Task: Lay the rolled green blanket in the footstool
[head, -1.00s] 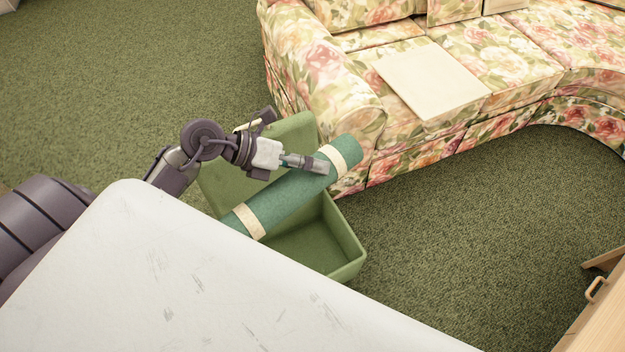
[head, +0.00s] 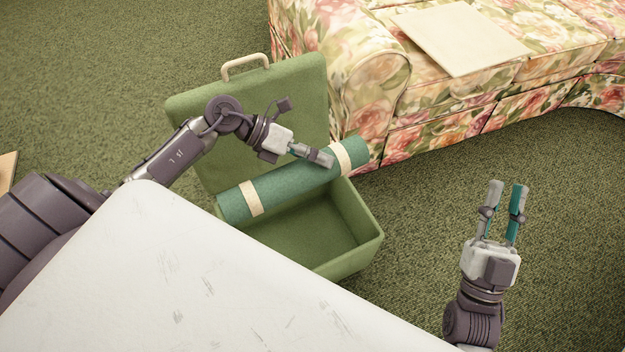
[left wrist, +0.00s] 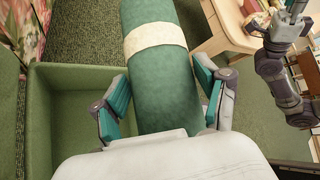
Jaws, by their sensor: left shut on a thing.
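The rolled green blanket (head: 290,184) has two cream bands and lies slanted across above the footstool. My left gripper (head: 322,158) is shut on the blanket between its bands; the left wrist view shows the fingers on both sides of the roll (left wrist: 163,85). The green footstool (head: 362,250) is an open box with its lid (head: 190,115) raised at the back. The part of its inside that shows is empty. Whether the roll touches the rim cannot be told. My right gripper (head: 506,190) is open and empty, to the right of the footstool.
A floral sofa (head: 370,75) with a flat cream board (head: 460,35) on its seat stands close behind the footstool on the right. My white body top covers the lower left. Green carpet (head: 440,160) is free to the right.

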